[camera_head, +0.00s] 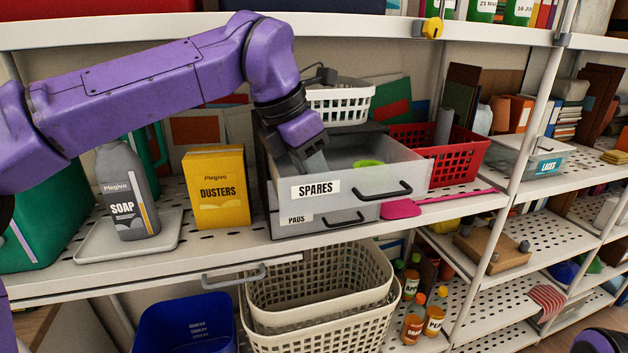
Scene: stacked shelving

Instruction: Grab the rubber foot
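The grey SPARES drawer (340,188) is pulled open above a second drawer labelled PADS (330,218). My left gripper (314,163) points down into the left part of the open drawer, just behind its front wall. Its fingertips are partly hidden by that wall, so I cannot tell whether they are apart or hold anything. A lime-green round thing (368,163) shows inside the drawer, right of the gripper. I see nothing I can clearly identify as the rubber foot. My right gripper is not in view; only a bit of my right arm shows at the bottom right corner.
A yellow DUSTERS box (217,187) and a grey SOAP bottle (125,195) stand left of the drawers. A red basket (440,152) and a pink flat-headed tool (402,208) are to the right. A white basket (340,104) sits behind. Cream baskets (320,325) stand below.

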